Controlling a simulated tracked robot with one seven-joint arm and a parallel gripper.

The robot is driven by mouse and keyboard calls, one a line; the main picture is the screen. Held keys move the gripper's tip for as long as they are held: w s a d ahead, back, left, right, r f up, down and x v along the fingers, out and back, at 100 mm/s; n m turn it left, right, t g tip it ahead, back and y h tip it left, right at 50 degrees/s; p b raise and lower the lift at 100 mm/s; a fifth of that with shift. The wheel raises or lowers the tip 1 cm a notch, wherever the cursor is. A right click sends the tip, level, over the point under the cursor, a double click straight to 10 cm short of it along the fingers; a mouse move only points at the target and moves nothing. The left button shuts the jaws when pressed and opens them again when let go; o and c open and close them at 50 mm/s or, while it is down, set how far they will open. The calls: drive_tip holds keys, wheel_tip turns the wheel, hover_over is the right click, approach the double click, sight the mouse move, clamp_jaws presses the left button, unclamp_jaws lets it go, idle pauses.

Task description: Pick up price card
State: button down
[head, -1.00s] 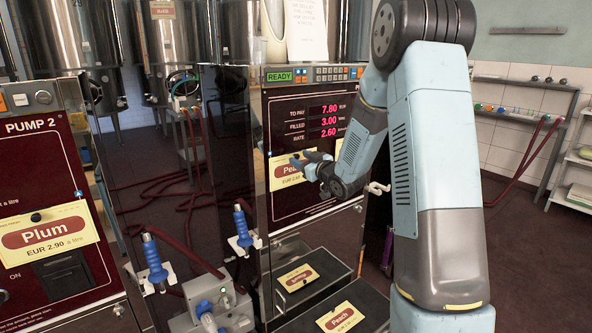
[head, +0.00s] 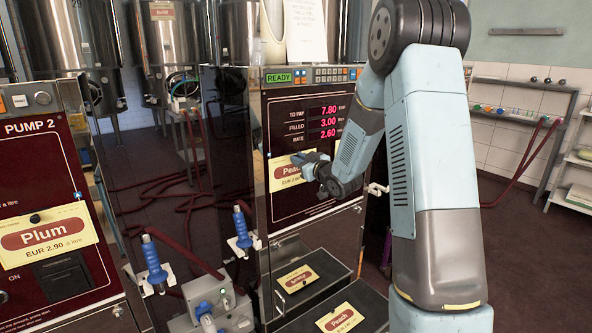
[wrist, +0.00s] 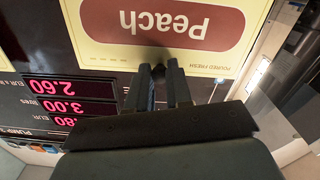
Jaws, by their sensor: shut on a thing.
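A yellow price card with a red-brown "Peach" label (head: 291,172) is on the dark red front of the middle pump, below its display. In the wrist view the Peach card (wrist: 165,25) appears upside down and fills the top. My gripper (head: 301,159) reaches the card from the right and hides part of it. In the wrist view my gripper (wrist: 160,72) has its two fingers close together at the card's edge, shut on its small dark knob. The card looks flat against or very near the panel; I cannot tell whether they touch.
Two more cards lie on dark trays below: one small card (head: 297,278) and another Peach card (head: 340,319). Pump 2 (head: 45,190) at left carries a Plum card (head: 48,237). Blue nozzles (head: 154,263) stand between the pumps. A shelf (head: 520,100) is at right.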

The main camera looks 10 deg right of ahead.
drive_tip(key=shift+s+d+r, duration=0.2)
drive_tip(key=shift+s+r, duration=0.2)
drive_tip(key=shift+r, duration=0.1)
drive_tip(key=s+d+r, duration=0.2)
drive_tip(key=s+r, duration=0.1)
drive_tip(key=s, duration=0.3)
drive_tip(key=s+d+r, duration=0.3)
drive_tip(key=s+r, duration=0.1)
drive_tip(key=s, duration=0.2)
drive_tip(key=shift+s, duration=0.2)
drive_tip(key=v, duration=0.6)
drive_tip(key=shift+s+d, duration=0.2)
drive_tip(key=shift+s, duration=0.1)
idle(0.5)
